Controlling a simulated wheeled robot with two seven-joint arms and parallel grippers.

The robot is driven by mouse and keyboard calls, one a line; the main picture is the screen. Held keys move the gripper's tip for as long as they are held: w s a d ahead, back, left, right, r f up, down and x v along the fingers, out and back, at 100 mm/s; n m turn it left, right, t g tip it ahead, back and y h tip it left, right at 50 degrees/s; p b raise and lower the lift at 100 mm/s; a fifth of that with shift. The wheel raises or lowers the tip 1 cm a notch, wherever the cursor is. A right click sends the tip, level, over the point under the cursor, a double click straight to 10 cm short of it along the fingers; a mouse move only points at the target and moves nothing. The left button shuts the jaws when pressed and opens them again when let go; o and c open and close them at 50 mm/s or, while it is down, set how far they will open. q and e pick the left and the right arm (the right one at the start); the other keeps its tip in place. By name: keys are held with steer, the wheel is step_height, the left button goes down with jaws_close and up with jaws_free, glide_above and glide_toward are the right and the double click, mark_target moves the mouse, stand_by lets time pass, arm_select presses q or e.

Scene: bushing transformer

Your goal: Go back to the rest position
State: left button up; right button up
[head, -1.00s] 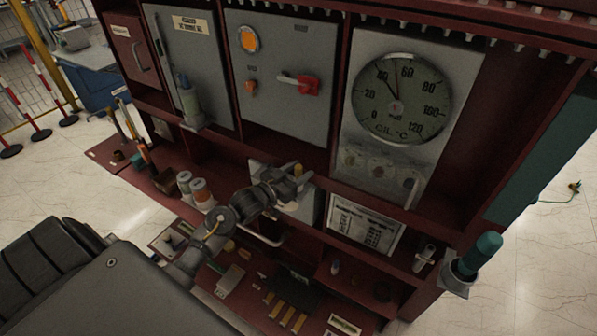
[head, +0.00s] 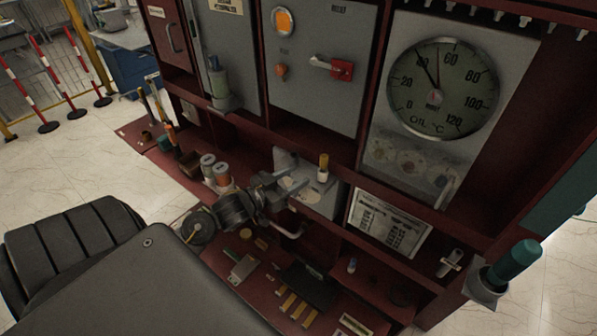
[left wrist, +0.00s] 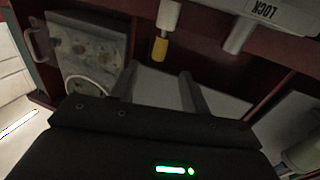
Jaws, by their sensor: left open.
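My left gripper (head: 285,187) is in front of the red cabinet, beside a white box (head: 322,203) on the lower shelf. It is open, with nothing between its fingers. A yellow-tipped handle (head: 323,166) stands upright on the box, apart from the fingers. In the left wrist view, the two fingers (left wrist: 157,80) point toward the box, and the yellow-tipped handle (left wrist: 160,48) lies just beyond them. My right gripper is not in view.
The cabinet carries an oil temperature dial (head: 440,90), a grey panel with a red switch (head: 341,70) and a label plate (head: 388,224). Spools (head: 215,170) stand left of the gripper. Small parts lie on the lower tray (head: 285,285). Open floor lies at left.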

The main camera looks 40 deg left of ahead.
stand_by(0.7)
